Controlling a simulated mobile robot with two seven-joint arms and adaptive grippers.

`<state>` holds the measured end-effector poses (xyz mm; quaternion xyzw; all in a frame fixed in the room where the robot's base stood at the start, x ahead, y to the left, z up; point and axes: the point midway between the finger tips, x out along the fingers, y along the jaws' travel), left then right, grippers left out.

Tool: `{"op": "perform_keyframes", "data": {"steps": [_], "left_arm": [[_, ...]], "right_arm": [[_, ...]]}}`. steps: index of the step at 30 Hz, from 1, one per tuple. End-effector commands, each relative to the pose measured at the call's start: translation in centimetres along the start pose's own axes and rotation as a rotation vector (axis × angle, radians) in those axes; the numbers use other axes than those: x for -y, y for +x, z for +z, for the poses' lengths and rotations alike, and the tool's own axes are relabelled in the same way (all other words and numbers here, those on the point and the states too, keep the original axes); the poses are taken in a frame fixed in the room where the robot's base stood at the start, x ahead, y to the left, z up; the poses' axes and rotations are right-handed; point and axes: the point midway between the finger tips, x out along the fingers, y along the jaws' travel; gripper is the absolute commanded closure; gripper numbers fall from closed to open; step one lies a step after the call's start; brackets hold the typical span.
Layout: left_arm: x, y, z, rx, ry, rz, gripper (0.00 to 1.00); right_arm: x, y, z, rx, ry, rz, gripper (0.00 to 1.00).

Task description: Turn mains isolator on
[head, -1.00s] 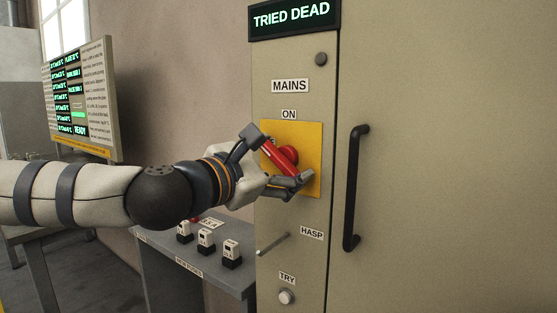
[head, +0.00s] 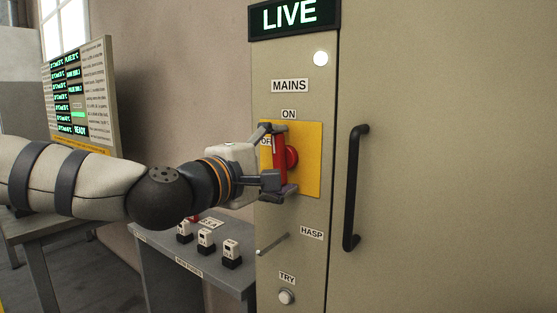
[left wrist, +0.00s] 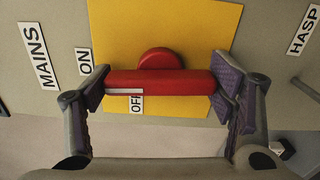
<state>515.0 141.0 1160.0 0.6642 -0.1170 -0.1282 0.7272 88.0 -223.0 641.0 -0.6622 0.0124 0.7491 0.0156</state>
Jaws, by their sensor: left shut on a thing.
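The mains isolator has a red handle (head: 279,158) on a yellow plate (head: 308,150), under the MAINS and ON labels on the cabinet. The handle stands upright, pointing to the ON label. My left gripper (head: 272,160) is shut on the red handle. In the left wrist view the handle (left wrist: 160,83) lies between the two finger pads of the gripper (left wrist: 160,88), and part of an OFF label shows beside it. The display (head: 293,15) above reads LIVE and the round lamp (head: 320,58) is lit white. My right gripper is not in view.
A black door handle (head: 355,188) stands to the right. A small HASP lever (head: 272,243) and a TRY button (head: 287,297) are below the isolator. A grey bench (head: 190,268) with several small padlock-like items and a screen board (head: 80,95) are on the left.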

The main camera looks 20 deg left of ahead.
Motion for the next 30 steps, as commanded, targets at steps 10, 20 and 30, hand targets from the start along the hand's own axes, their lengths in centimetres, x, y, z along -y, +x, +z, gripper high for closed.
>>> {"op": "perform_keyframes", "data": {"steps": [10,20,30], "left_arm": [[-0.21,0.03,-0.08,-0.003,0.098,0.005,0.52],[-0.23,0.03,-0.08,-0.003,0.110,0.006,0.52],[-0.17,0.01,-0.05,-0.002,0.108,0.004,0.03]], "right_arm": [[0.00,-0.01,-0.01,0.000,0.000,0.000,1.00],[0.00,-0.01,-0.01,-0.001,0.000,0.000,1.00],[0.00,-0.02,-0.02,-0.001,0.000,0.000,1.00]]}}
